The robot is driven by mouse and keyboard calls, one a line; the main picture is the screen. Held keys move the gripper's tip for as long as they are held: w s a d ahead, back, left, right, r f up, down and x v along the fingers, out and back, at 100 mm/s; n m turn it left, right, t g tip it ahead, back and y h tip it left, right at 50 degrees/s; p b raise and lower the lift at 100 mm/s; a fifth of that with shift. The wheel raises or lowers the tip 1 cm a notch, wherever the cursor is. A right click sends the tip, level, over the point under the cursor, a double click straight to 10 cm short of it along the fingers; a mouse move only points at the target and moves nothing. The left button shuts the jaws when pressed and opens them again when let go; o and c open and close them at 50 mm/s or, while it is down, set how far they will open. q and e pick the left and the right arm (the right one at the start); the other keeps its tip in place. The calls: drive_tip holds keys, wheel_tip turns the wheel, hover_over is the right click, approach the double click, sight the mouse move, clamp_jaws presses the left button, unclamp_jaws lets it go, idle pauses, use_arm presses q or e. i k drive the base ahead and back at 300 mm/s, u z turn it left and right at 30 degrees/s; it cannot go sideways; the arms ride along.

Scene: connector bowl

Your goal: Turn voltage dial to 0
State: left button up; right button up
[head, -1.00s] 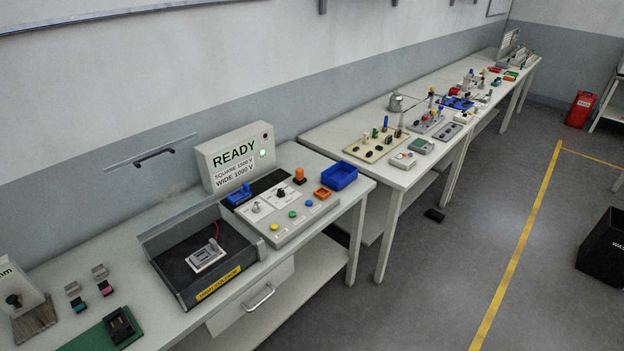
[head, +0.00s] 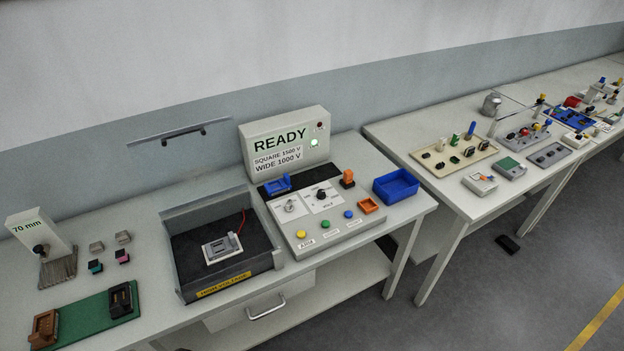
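The grey control panel (head: 335,231) sits on the bench, right of the high-voltage box. The voltage dial (head: 321,194) is a black knob on a white plate in the upper middle of the panel. Its pointer setting is too small to read. A light grey switch or knob (head: 290,206) is to its left. Yellow, green and blue buttons line the panel's front. The READY display (head: 284,146) stands behind, reading "SQUARE 1500 V, WIDE 1000 V", with a green lamp lit. Neither of my grippers is in view.
An open-topped black box (head: 180,262) holds a grey connector with a red wire. A blue bin (head: 396,186), small orange tray (head: 370,205) and orange-topped part (head: 347,179) are right of the dial. A green board (head: 92,318) lies front left. A second table (head: 465,205) stands right.

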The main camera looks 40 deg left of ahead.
sight(321, 194)
drive_tip(key=u, duration=0.65)
drive_tip(key=i, duration=0.75)
drive_tip(key=u, duration=0.9)
